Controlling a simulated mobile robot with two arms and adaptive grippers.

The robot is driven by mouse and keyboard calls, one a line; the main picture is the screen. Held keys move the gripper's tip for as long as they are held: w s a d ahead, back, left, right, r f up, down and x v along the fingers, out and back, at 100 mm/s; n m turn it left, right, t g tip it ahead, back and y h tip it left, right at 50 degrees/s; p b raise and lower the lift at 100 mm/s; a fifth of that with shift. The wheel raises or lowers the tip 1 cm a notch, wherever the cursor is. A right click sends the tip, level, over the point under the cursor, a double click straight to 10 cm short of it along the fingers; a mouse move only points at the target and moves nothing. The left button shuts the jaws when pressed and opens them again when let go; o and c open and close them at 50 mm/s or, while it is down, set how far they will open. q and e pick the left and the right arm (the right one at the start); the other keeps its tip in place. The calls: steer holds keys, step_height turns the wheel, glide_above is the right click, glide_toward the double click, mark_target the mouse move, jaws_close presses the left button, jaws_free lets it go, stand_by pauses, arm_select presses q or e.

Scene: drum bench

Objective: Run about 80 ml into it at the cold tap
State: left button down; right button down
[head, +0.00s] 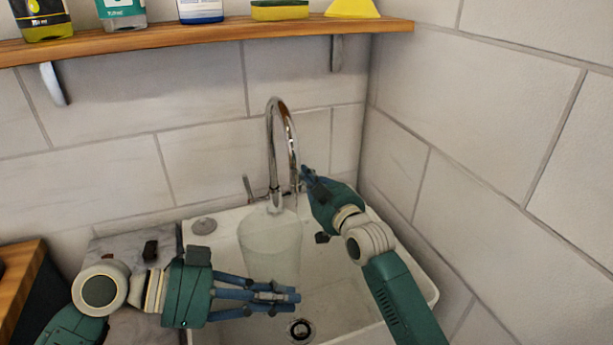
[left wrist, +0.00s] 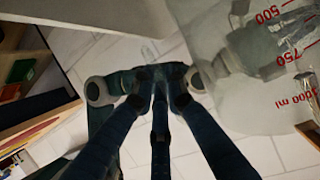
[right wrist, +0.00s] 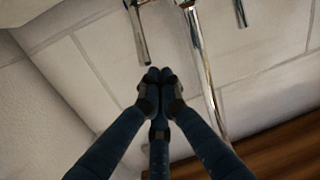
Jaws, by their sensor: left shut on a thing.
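A clear measuring jug (head: 268,246) stands out under the spout of the chrome tap (head: 272,125), over the white sink. Its red marks show in the left wrist view (left wrist: 264,75); I cannot make out a water level. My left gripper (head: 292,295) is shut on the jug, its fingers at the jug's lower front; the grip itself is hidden. One tap lever (head: 248,188) is left of the spout. My right gripper (head: 306,175) is shut and empty, right of the spout. In the right wrist view its fingertips (right wrist: 158,78) are close to the other lever (right wrist: 140,35); contact is unclear.
The white sink (head: 420,285) has a drain (head: 299,329) at the front. A wooden shelf (head: 220,32) above carries bottles and a sponge (head: 280,10). A tiled wall (head: 500,150) closes off the right side. A wooden surface (head: 20,275) is at the left.

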arm_select(q)
steer(key=shift+w+a, duration=0.1)
arm_select(e)
steer(key=shift+f, duration=0.15)
steer(key=shift+s, duration=0.15)
steer(key=shift+s+d+f, duration=0.2)
steer(key=shift+s+f, duration=0.35)
steer(key=shift+f, duration=0.2)
steer(key=shift+s+d+f, duration=0.15)
steer(key=shift+s+f, duration=0.45)
steer(key=shift+f, duration=0.15)
steer(key=shift+s+d+f, duration=0.2)
steer(key=shift+s+f, duration=0.35)
steer(key=shift+f, duration=0.2)
